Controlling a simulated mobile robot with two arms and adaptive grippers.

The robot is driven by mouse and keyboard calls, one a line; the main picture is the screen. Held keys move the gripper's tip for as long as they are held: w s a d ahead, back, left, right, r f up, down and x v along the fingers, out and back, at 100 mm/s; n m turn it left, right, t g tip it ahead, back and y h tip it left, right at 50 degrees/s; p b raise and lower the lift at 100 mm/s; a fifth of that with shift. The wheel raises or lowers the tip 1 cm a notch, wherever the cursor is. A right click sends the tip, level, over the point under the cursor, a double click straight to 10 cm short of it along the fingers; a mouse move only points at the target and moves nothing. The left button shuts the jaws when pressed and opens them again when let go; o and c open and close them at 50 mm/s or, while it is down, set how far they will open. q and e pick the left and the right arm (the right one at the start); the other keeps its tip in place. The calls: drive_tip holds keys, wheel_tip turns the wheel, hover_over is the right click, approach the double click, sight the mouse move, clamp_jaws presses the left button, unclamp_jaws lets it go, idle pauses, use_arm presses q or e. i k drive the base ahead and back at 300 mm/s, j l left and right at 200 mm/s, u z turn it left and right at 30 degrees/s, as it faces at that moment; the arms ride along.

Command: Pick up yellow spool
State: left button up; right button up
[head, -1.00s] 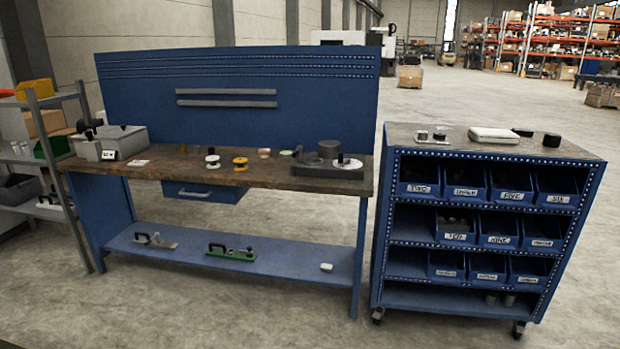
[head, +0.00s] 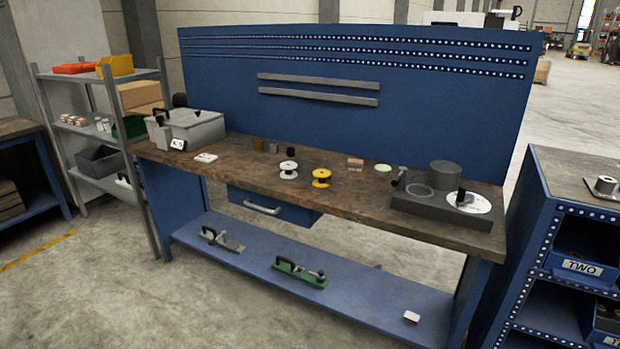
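The yellow spool (head: 321,178) stands upright on the wooden top of the blue workbench (head: 400,217), near the middle of its front half. A white spool (head: 288,169) stands just to its left, a small gap apart. Neither of my grippers shows in the head view.
A grey box (head: 190,129) stands at the bench's left end and a dark device (head: 447,207) with a round disc at its right end. A shelf rack (head: 85,130) is at the left and a blue bin cart (head: 560,230) at the right. Floor in front is clear.

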sight(322, 174)
drive_tip(key=i+l, duration=0.5)
drive_tip(key=i+j+z, duration=0.1)
drive_tip(key=i, duration=0.3)
drive_tip(key=i+j+z, duration=0.1)
drive_tip(key=i+j, duration=0.15)
drive_tip(key=i, duration=0.15)
drive_tip(key=i+j+z, duration=0.1)
drive_tip(key=i, duration=0.3)
drive_tip(key=j, duration=0.1)
